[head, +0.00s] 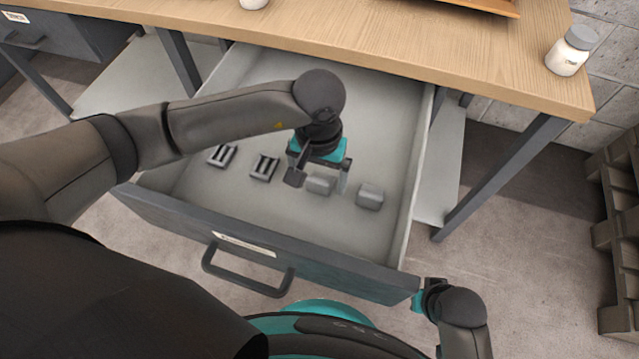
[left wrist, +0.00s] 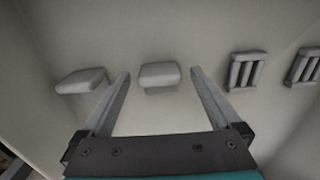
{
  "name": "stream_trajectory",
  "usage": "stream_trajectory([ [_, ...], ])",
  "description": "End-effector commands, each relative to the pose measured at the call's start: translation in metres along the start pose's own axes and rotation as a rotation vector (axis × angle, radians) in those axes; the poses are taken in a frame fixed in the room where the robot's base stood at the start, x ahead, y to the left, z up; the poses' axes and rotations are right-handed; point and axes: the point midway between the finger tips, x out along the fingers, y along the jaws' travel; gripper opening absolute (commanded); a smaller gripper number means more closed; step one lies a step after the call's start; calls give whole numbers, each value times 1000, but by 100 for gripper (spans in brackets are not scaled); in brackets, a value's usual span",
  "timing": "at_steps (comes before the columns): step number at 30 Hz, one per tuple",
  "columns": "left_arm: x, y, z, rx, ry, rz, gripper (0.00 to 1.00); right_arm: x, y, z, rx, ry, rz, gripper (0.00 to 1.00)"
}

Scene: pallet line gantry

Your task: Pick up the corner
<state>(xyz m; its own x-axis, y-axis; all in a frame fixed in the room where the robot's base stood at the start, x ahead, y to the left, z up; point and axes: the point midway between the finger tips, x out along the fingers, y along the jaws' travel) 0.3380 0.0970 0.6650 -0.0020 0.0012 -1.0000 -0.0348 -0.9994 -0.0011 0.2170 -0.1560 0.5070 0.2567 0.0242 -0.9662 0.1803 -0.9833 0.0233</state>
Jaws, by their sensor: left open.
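Two plain light-grey blocks lie on the floor of the open drawer, and by shape either could be the corner. The nearer-to-middle grey block (head: 320,185) is under my left gripper (head: 318,180). In the left wrist view this block (left wrist: 159,76) shows between the two spread fingers, with a gap on each side. My left gripper is open, pointing down and empty. The other grey block (head: 370,196) lies to the right; it also shows in the left wrist view (left wrist: 82,81). My right gripper (head: 418,301) is near the drawer's front right corner; its fingers are unclear.
Two dark slotted pieces (head: 221,156) (head: 264,167) lie left of the blocks. The drawer (head: 399,225) has raised walls and a front handle (head: 248,272). The wooden worktop (head: 400,40) overhangs its back, with a white jar (head: 571,52) on it. A pallet (head: 618,230) stands right.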

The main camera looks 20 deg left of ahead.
Motion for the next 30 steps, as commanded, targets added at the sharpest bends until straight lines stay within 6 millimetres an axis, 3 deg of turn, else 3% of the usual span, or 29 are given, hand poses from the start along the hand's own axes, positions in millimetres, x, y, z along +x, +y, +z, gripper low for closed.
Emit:
stream_trajectory([
  [12,8,0,0,0,2,1,95,-6,0,-5,1,10,1,0],
  [30,7,0,0,0,2,1,28,-5,0,-5,0,10,0,0],
])
